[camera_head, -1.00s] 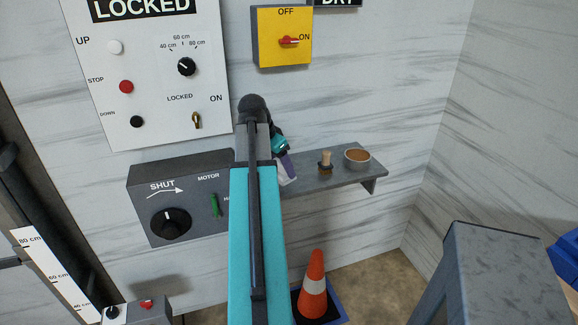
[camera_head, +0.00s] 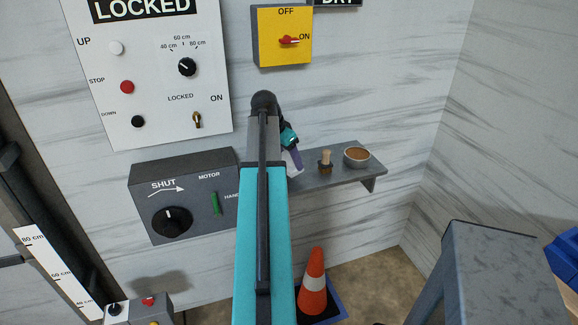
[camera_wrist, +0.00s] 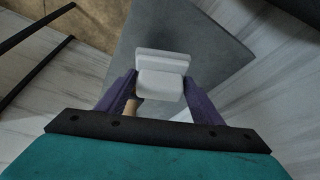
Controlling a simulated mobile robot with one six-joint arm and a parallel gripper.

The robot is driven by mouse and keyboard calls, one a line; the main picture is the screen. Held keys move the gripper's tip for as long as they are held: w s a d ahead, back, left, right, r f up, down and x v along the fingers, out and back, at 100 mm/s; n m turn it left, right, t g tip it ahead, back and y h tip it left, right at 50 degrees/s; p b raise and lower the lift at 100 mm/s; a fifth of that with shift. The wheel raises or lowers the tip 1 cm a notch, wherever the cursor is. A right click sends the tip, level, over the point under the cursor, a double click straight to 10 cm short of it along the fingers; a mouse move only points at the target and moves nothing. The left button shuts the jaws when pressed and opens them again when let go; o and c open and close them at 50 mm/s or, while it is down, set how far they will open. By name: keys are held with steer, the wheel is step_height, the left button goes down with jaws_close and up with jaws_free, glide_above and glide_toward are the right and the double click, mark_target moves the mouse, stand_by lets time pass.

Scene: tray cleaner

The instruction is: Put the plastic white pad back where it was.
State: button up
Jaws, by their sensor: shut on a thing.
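The white plastic pad (camera_wrist: 161,77) is between the two purple fingers of my gripper (camera_wrist: 160,92), which is shut on it, in the wrist view. The pad has a wide flat piece and a thicker block. Behind it lies the grey wall shelf (camera_wrist: 205,42). I cannot tell whether the pad touches the shelf. In the head view my gripper (camera_head: 293,160) is at the left part of the shelf (camera_head: 335,173), left of the brush. My arm hides the shelf's left end there, and the pad shows only as a small pale patch.
A small brush (camera_head: 325,161) with a wooden handle and a bowl (camera_head: 357,156) of brown stuff stand on the shelf to the right. A grey control box (camera_head: 185,195) is on the wall at left. An orange cone (camera_head: 314,284) stands below.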

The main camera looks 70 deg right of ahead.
mark_target(287, 162)
steer(key=shift+a+f+p, duration=0.1)
steer(key=shift+f+p, duration=0.35)
steer(key=shift+f, duration=1.2)
steer(key=shift+f, duration=0.15)
steer(key=o, duration=1.1)
steer(key=shift+r, duration=0.2)
steer(key=b+v, duration=0.2)
steer(key=v, duration=1)
steer(key=shift+f, duration=0.1)
